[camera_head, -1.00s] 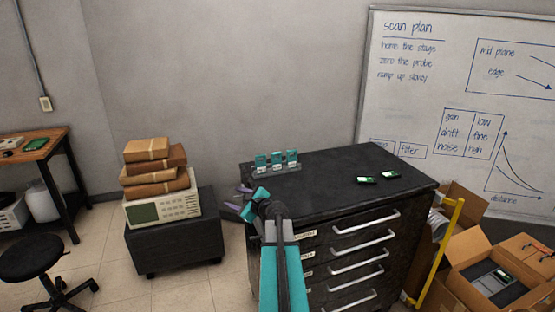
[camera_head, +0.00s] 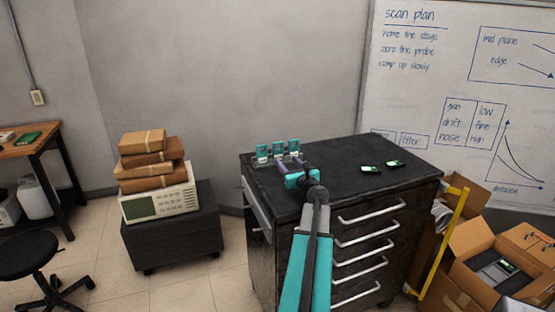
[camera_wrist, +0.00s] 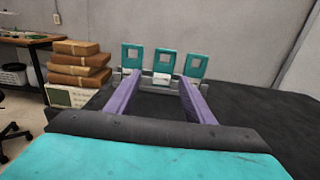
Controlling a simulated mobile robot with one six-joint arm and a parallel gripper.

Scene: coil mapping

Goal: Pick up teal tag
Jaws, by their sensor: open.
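Three teal tags stand upright in a row in a grey rack at the back left of the black cabinet top: a left tag (camera_wrist: 132,56), a middle tag (camera_wrist: 164,62) and a right tag (camera_wrist: 195,65). The row also shows in the head view, with its middle tag (camera_head: 278,149). My gripper (camera_wrist: 156,84) is open, its two purple fingers pointing at the rack. The middle tag shows between the fingertips in the wrist view. The fingers appear short of the tags and hold nothing. The rack (camera_wrist: 148,80) is partly hidden by the fingers.
Two small green-screened devices (camera_head: 371,170) (camera_head: 394,163) lie on the right of the cabinet top (camera_head: 400,185). A stack of brown parcels (camera_head: 152,163) on an instrument stands left. A yellow frame (camera_head: 443,235) and open cardboard boxes (camera_head: 475,240) stand right. The cabinet top's middle is clear.

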